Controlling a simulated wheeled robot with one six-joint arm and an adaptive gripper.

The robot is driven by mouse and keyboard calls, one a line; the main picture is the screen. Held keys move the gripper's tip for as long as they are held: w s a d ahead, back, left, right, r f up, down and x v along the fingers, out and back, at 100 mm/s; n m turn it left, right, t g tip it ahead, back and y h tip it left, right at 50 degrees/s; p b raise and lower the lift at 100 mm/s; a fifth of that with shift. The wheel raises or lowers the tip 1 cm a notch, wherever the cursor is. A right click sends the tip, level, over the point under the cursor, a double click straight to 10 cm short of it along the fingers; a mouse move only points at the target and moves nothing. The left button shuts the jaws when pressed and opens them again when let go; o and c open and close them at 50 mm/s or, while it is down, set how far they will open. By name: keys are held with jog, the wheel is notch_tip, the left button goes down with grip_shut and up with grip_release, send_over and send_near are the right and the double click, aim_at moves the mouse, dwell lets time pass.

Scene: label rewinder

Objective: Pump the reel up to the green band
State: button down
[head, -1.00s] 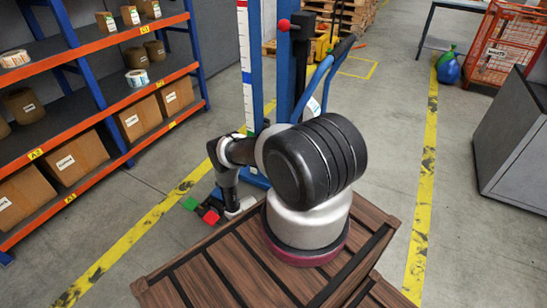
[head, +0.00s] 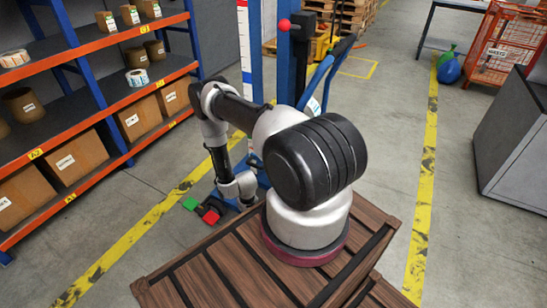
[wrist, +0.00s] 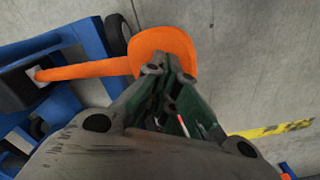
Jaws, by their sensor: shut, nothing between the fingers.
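An orange lever with a flat round pad (wrist: 160,40) fills the upper part of the wrist view. It sticks out from a blue wheeled frame (wrist: 65,103). My gripper (wrist: 160,66) is shut and empty. Its tips overlap the lower edge of the pad in the picture; I cannot tell whether they touch it. In the head view, my arm reaches down beside the blue lift (head: 257,60), and the fingers are not clear there. A white scale (head: 245,45) with red and blue marks runs up the lift. The reel and green band are not clearly visible.
An orange-blue shelf (head: 105,85) stands at the left. A grey cabinet (head: 515,140) stands at the right. Floor between the yellow lines is mostly clear.

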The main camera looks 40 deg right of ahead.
notch_tip(320, 180, down, 12)
jog(key=shift+r, duration=0.25)
dwell(0.3)
jog(key=shift+f, duration=2.05)
notch_tip(320, 180, up, 16)
jog(key=shift+f, duration=0.3)
